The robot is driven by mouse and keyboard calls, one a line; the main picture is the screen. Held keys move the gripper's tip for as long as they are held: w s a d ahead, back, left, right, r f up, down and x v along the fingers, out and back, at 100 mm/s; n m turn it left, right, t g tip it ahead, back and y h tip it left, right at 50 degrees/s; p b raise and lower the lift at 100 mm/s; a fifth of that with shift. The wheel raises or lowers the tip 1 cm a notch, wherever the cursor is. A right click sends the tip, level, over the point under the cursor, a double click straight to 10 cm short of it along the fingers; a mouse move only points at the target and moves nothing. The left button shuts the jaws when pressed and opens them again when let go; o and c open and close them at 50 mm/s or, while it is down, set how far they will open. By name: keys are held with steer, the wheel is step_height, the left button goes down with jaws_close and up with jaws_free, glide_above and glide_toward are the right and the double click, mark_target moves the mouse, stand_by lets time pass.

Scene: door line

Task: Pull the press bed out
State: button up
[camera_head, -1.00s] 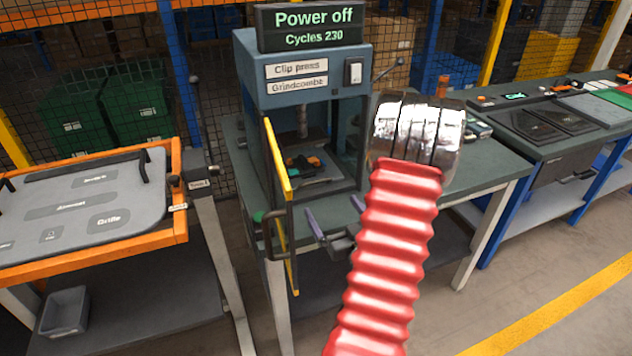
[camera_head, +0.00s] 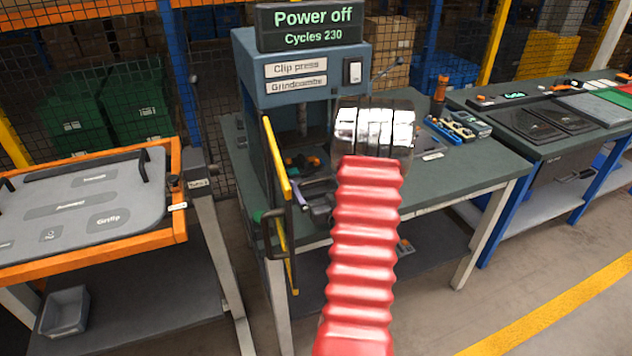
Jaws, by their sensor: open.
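The clip press (camera_head: 312,73) is a blue-grey machine whose display reads "Power off" and "Cycles 230". Its yellow-edged guard (camera_head: 277,160) stands swung open at the left of the opening. The press bed is low inside, largely hidden by my arm and gripper; a dark part with orange bits (camera_head: 298,163) shows there. My gripper (camera_head: 313,187), with purplish fingers, is at the front of the opening, just right of the guard. It is open. Whether a finger touches the bed or a handle cannot be told.
An orange-framed panel table (camera_head: 181,205) stands at left. The green bench (camera_head: 465,172) right of the press carries small tools (camera_head: 450,130) and an orange-topped item (camera_head: 441,88). Another bench (camera_head: 545,130) stands further right. Floor at lower right is clear.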

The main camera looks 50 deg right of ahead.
steer(key=shift+w+d, duration=0.3)
steer(key=shift+w, duration=0.2)
steer(key=shift+c, duration=0.5)
steer(key=c, duration=1.2)
